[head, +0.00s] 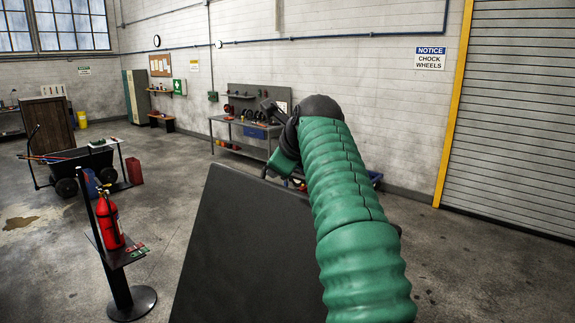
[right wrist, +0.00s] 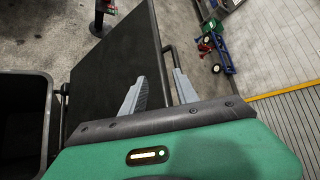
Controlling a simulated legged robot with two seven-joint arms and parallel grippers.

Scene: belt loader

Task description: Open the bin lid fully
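The bin lid (head: 240,250) is a flat black panel standing raised and tilted in front of me in the head view. In the right wrist view the lid (right wrist: 115,60) slants up beside the dark bin (right wrist: 47,115), whose rim shows at the left. My green right arm reaches over the lid's right side. My right gripper (right wrist: 159,80) has its two grey fingers apart, one over the lid's face and one past its edge. A thin dark bar by the lid's edge runs between them; contact cannot be told. My left gripper is out of view.
A red fire extinguisher (head: 109,222) stands on a post stand (head: 132,303) to the left. A black cart (head: 75,165) is farther back. A workbench (head: 240,140) stands by the wall, and a roller shutter (head: 515,120) is at right. Floor beyond the lid is open.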

